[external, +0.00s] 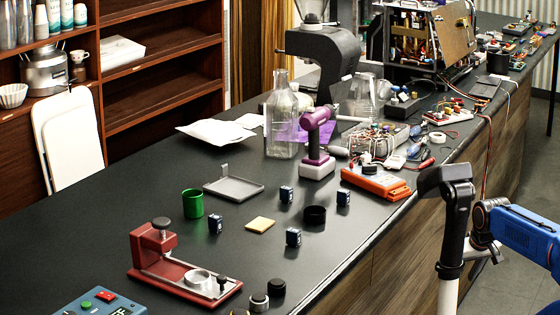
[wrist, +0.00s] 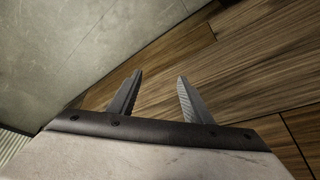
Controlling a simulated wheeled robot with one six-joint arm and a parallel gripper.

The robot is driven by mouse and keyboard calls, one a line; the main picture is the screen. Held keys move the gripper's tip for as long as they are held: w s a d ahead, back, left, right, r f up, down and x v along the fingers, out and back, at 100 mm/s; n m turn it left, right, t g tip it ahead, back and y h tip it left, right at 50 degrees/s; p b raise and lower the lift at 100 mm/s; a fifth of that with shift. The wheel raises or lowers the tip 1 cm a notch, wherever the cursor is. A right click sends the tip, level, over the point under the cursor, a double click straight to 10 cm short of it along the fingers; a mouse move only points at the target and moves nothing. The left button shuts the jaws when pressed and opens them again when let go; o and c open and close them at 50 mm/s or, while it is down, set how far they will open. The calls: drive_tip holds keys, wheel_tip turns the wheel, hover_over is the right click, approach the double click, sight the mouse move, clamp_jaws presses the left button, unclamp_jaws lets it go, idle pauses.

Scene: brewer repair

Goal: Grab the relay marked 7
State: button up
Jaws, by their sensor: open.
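Several small dark blue relays with pale markings stand on the black bench top in the external view. One relay (external: 215,224) is right of a green cup, a second relay (external: 286,194) is farther back, a third relay (external: 343,198) is at the right, and another relay (external: 293,237) is nearer the front. Their numbers are too small to read, so I cannot tell which is marked 7. My gripper (wrist: 160,76) is open and empty in the wrist view, facing wood panelling and grey floor. No relay shows there.
Near the relays are a green cup (external: 193,204), a yellow pad (external: 260,224), a dark round dish (external: 314,215), a grey tray (external: 232,188) and a purple-handled tool (external: 317,150). A red clamp fixture (external: 172,262) stands at the front. The bench's wooden side (external: 400,240) faces my arm.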

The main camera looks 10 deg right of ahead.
drive_tip(key=w+a+r+m+g, duration=0.1)
drive_tip(key=w+a+r+m, duration=0.1)
drive_tip(key=w+a+r, duration=0.45)
drive_tip(key=w+a+r+m+g, duration=0.1)
drive_tip(key=w+r, duration=0.2)
drive_tip(key=r, duration=0.6)
drive_tip(key=w+a+r+m+g, duration=0.1)
drive_tip(key=w+a+r+m, duration=0.1)
drive_tip(key=w+a+r, duration=0.45)
drive_tip(key=w+a+r+m+g, duration=0.2)
drive_tip(key=w+a+r+m, duration=0.3)
drive_tip(key=a+r, duration=0.9)
hover_over(343, 191)
drive_tip(key=d, duration=0.1)
drive_tip(key=shift+n, duration=0.3)
wheel_tip(343, 191, down, 11)
drive_tip(key=shift+f, duration=0.2)
drive_tip(key=f, duration=0.4)
drive_tip(key=shift+a, duration=0.4)
drive_tip(key=shift+f, duration=0.8)
drive_tip(key=c, duration=1.1)
